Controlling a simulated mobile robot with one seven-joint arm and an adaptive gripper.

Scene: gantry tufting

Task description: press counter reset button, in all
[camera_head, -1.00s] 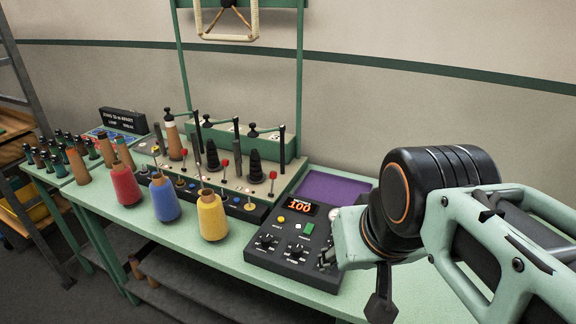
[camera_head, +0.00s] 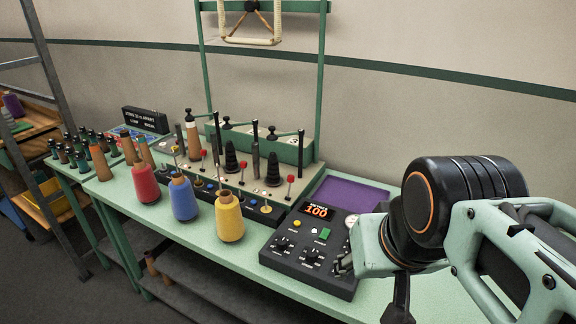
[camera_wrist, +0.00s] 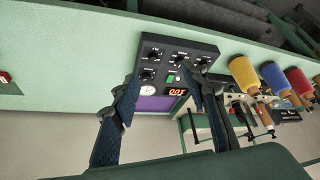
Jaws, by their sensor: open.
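The dark control box (camera_head: 290,262) stands at the right of the green bench, with a lit orange display (camera_head: 316,211) that seems to read 100. Below the display are a yellow button (camera_head: 296,223), a small white button (camera_head: 314,230) and a green button (camera_head: 325,234). Their labels are too small to read. In the wrist view the box (camera_wrist: 187,51) appears turned over, with the display (camera_wrist: 177,92) and green button (camera_wrist: 171,78) between my fingers. My gripper (camera_wrist: 160,78) is open and empty.
Red (camera_head: 145,184), blue (camera_head: 183,200) and yellow (camera_head: 229,218) yarn cones stand left of the box. A spindle rack (camera_head: 250,150) with posts and red-topped levers stands behind them. A purple tray (camera_head: 352,192) lies behind the box. Bare bench top shows between cones and box.

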